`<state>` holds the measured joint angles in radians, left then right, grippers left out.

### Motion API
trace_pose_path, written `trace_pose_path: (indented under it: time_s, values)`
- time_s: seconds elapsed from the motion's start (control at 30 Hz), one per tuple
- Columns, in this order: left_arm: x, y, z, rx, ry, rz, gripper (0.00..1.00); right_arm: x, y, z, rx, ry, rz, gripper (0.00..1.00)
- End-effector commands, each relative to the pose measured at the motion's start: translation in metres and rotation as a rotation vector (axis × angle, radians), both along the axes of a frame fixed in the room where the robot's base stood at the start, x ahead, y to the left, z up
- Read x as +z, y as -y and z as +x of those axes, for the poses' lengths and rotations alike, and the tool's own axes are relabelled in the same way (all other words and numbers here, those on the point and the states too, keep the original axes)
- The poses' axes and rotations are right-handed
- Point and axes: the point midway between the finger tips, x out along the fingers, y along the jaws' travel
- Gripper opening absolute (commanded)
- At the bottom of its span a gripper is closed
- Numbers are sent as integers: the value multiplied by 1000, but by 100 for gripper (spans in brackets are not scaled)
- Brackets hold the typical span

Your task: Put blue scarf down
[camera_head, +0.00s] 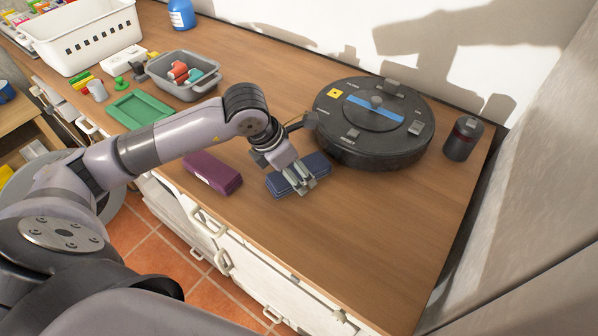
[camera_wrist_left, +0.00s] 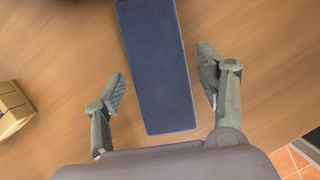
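The blue scarf (camera_head: 290,176) is a folded dark blue bundle lying on the wooden counter, in front of the round black device. In the left wrist view the scarf (camera_wrist_left: 157,70) is a long flat block running between the fingers. My left gripper (camera_head: 300,186) is over its near end. In the left wrist view the left gripper (camera_wrist_left: 160,92) is open, with a gap between each finger and the scarf. A folded purple scarf (camera_head: 212,172) lies to the left on the counter. My right gripper is not in view.
The round black device (camera_head: 372,123) stands close behind the scarf, with a dark cylinder (camera_head: 463,139) to its right. A grey bin (camera_head: 184,76), a green tray (camera_head: 139,109) and a white basket (camera_head: 85,37) stand farther left. Counter (camera_head: 375,220) to the front right is clear.

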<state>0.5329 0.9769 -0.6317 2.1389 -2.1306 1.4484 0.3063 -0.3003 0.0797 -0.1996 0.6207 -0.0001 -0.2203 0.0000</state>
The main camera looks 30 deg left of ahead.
Motion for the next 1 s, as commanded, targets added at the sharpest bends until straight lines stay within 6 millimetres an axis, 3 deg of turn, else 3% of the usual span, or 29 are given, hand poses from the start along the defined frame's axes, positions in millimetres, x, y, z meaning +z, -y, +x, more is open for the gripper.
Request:
trace_pose_path:
  time_s: [0.73, 1.0]
  values:
    - [1, 0, 0, 0, 1, -1, 13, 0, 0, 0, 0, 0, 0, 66]
    - [4, 0, 0, 0, 2, 0, 12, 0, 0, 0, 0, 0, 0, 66]
